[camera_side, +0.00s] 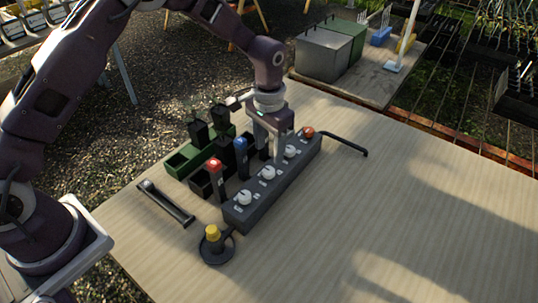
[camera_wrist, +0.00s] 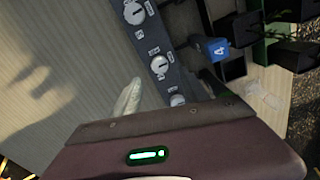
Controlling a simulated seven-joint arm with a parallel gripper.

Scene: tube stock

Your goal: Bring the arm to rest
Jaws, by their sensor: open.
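My gripper (camera_side: 268,150) points down over the far half of the grey control box, beside its white knobs. In the wrist view my gripper (camera_wrist: 172,84) has its two fingers apart, with the control box (camera_wrist: 182,78) showing between them and nothing held. The control box (camera_side: 254,205) has a row of white knobs and a red knob (camera_side: 308,132) at its far end. A blue-topped tube (camera_side: 241,146) and a red-topped tube (camera_side: 215,166) stand upright left of the box. The blue top (camera_wrist: 214,48) reads 4 in the wrist view. I cannot tell whether the fingers touch the box.
A green tray (camera_side: 184,160) and black pots (camera_side: 198,132) stand left of my gripper. A yellow knob (camera_side: 213,233) on a round black base and a dark bar (camera_side: 166,204) lie nearer. The table's right side (camera_side: 400,215) is clear.

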